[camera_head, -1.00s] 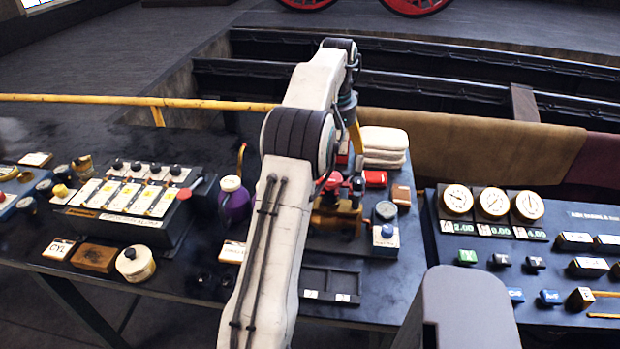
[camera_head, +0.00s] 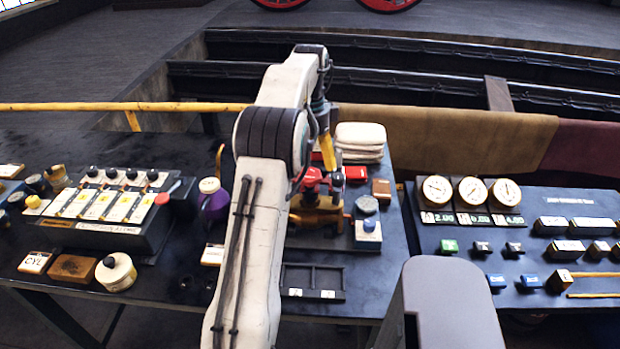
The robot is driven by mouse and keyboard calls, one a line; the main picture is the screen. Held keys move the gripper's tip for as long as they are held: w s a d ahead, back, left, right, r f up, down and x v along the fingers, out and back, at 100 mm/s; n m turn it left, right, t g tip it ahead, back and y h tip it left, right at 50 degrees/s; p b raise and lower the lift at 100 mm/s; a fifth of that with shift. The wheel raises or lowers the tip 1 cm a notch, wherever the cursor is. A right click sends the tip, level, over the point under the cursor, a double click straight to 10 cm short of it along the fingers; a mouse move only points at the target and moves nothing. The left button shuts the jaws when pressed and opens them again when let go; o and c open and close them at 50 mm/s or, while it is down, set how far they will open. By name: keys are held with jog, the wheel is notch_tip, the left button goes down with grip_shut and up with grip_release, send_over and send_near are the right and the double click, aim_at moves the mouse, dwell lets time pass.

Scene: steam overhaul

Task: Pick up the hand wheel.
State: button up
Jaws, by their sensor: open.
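A red hand wheel (camera_head: 313,177) sits on top of a brass valve body (camera_head: 318,214) on the dark bench, just right of my forearm. My gripper (camera_head: 327,160) points down, with a yellow finger showing just above and behind the red parts. It is open, and nothing shows between its fingers. My arm hides part of the gripper and the left side of the valve.
A purple oil can (camera_head: 214,200) is left of my arm. A black tray (camera_head: 313,281) lies in front. A gauge panel (camera_head: 470,200) stands farther right.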

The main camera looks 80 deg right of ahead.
aim_at(310, 174)
jog(key=shift+s+a+f, duration=0.1)
jog(key=shift+f, duration=2.5)
jog(key=c, duration=1.4)
jog(key=shift+o, duration=0.2)
jog(key=shift+r, duration=0.15)
